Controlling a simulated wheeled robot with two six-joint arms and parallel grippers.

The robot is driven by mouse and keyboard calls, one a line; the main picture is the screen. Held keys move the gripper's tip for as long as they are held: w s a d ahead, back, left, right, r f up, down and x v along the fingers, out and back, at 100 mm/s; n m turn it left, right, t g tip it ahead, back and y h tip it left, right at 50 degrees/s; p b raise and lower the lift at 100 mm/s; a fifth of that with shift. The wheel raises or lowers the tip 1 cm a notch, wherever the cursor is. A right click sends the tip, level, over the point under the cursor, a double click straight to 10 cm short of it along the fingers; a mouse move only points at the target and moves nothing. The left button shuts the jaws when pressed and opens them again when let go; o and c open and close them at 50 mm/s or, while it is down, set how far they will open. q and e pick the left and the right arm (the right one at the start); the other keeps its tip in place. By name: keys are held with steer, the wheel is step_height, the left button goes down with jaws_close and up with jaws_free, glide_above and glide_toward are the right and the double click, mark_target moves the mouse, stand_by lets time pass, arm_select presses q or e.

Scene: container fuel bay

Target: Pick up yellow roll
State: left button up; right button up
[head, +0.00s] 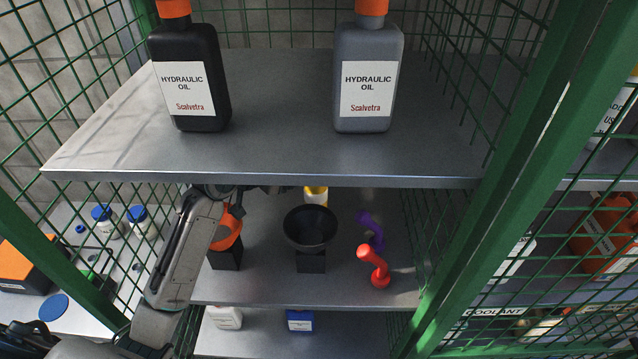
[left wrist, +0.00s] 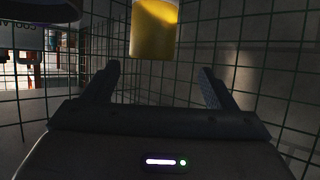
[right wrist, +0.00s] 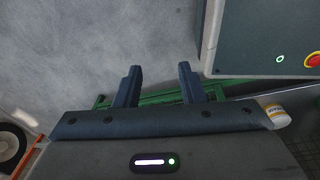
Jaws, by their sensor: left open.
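The yellow roll (head: 316,195) stands on the middle shelf behind the black funnel, partly hidden by the upper shelf's front edge. In the left wrist view the yellow roll (left wrist: 154,28) is at the top centre, cut off by the frame, beyond and roughly between the fingertips. My left gripper (left wrist: 160,76) is open and empty, with the roll apart from its fingers. In the head view my left arm reaches in under the upper shelf, which largely hides the gripper. My right gripper (right wrist: 159,72) is open and empty, away from the shelves; it is outside the head view.
The black funnel (head: 310,228), an orange funnel (head: 228,228), a purple item (head: 371,230) and a red item (head: 375,264) share the middle shelf (head: 340,292). Two oil bottles stand on the upper shelf (head: 270,150). Green mesh walls close both sides.

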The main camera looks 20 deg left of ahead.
mark_target(316, 191)
arm_select(q)
steer(key=x, duration=0.1)
steer(key=p+x, duration=0.1)
steer(key=x, duration=0.1)
steer(key=shift+w+d+p, duration=0.1)
steer(key=shift+d+p, duration=0.2)
steer(key=shift+d, duration=0.2)
steer(key=p+x, duration=0.3)
steer(key=x, duration=0.1)
steer(key=shift+d, duration=0.15)
steer(key=shift+w+d+f, duration=0.25)
steer(key=shift+w+f, duration=0.05)
steer(key=shift+f, duration=0.1)
steer(key=c, duration=1.6)
arm_select(e)
steer(key=r, duration=0.1)
steer(key=s+r, duration=0.1)
steer(key=r, duration=0.3)
steer(key=shift+s+a+r, duration=0.1)
steer(key=shift+s+a, duration=0.05)
steer(key=shift+s, duration=0.15)
